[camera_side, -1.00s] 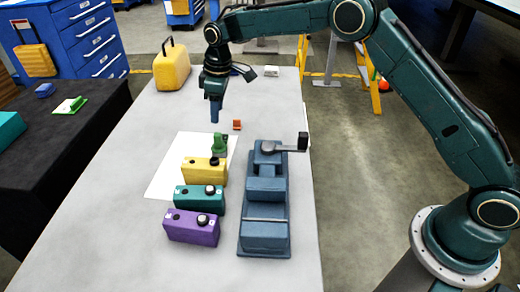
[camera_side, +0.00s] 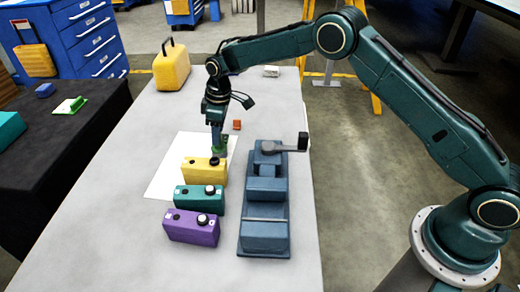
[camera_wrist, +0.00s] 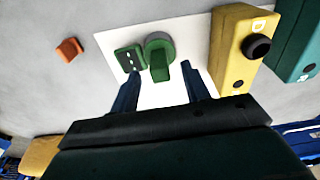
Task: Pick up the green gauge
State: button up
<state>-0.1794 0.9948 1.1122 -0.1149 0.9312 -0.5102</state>
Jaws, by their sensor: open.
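The green gauge (camera_wrist: 160,58) stands on the white sheet (camera_wrist: 185,30), with a round part and an upright green piece. In the side view the green gauge (camera_side: 220,152) is mostly hidden behind my gripper (camera_side: 217,143), beyond the yellow block. In the wrist view my gripper (camera_wrist: 160,85) is open, with one blue finger on each side of the gauge's near end. A gap shows between each finger and the upright piece. A flat dark green plate with white marks (camera_wrist: 129,59) sits against the gauge's left side.
A yellow block (camera_side: 205,172), teal block (camera_side: 198,199) and purple block (camera_side: 190,228) stand in a row toward the front. A blue-grey vise (camera_side: 265,215) is to their right. A small orange piece (camera_side: 237,125) lies to the right of the sheet.

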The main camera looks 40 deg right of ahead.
jog(key=shift+w+a+f, duration=0.1)
jog(key=shift+f, duration=1.2)
jog(key=shift+r, duration=0.1)
grip_shut()
